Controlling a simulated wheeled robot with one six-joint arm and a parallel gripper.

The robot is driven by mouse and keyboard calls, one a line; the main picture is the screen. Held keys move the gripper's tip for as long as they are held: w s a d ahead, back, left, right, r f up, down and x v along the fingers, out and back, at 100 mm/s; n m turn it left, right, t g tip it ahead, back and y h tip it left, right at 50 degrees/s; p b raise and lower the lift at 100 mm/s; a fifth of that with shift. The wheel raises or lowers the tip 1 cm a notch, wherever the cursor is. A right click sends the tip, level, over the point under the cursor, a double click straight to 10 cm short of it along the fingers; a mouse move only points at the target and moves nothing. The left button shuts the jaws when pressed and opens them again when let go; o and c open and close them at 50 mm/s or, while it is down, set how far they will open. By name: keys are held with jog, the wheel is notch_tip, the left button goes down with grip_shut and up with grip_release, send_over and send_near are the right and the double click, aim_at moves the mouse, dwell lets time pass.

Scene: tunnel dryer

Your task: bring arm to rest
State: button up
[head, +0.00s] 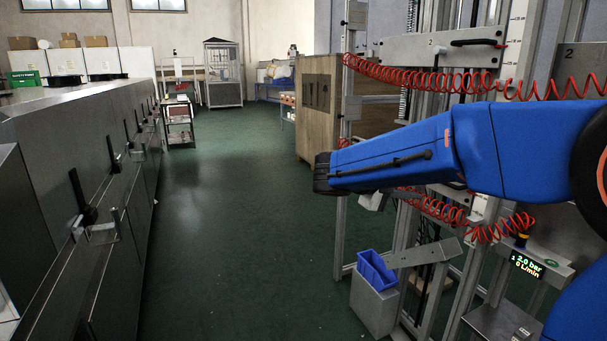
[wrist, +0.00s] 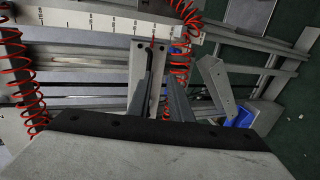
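My blue arm reaches leftward across the right half of the head view, roughly level, with its dark end in front of the metal frame. My gripper (wrist: 159,82) shows in the wrist view as two grey fingers standing apart above a black-edged grey block. Nothing is visible between the fingers except the background. The gripper's fingers cannot be made out in the head view. Beyond the fingers is a metal frame (head: 404,240) with a pale plate that bears a black handle (head: 478,42); the plate also shows in the wrist view (wrist: 135,72).
Red coiled hoses (head: 420,78) hang around the frame close to my arm. A blue bin (head: 376,269) sits on a grey box below. A wooden cabinet (head: 317,105) stands behind. A long metal dryer housing (head: 75,150) with latches lines the left. The green floor (head: 235,240) between is clear.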

jog(key=s+d+f+m+g+y, duration=0.1)
jog(key=s+d+f+y, duration=0.2)
jog(key=s, duration=0.6)
jog(key=s+d+f+g+y, duration=0.1)
jog(key=s+f+y, duration=0.2)
jog(key=s+f, duration=0.4)
jog(key=s+a+f+m+t+y, duration=0.1)
jog(key=s+a+f+y, duration=0.2)
jog(key=s, duration=0.4)
jog(key=s+a+f+m+t+y, duration=0.1)
jog(key=s+a+f+y, duration=0.3)
jog(key=s, duration=0.4)
jog(key=shift+s+a+m+y, duration=0.15)
jog(key=shift+a+m+y, duration=0.25)
jog(key=shift+a, duration=0.35)
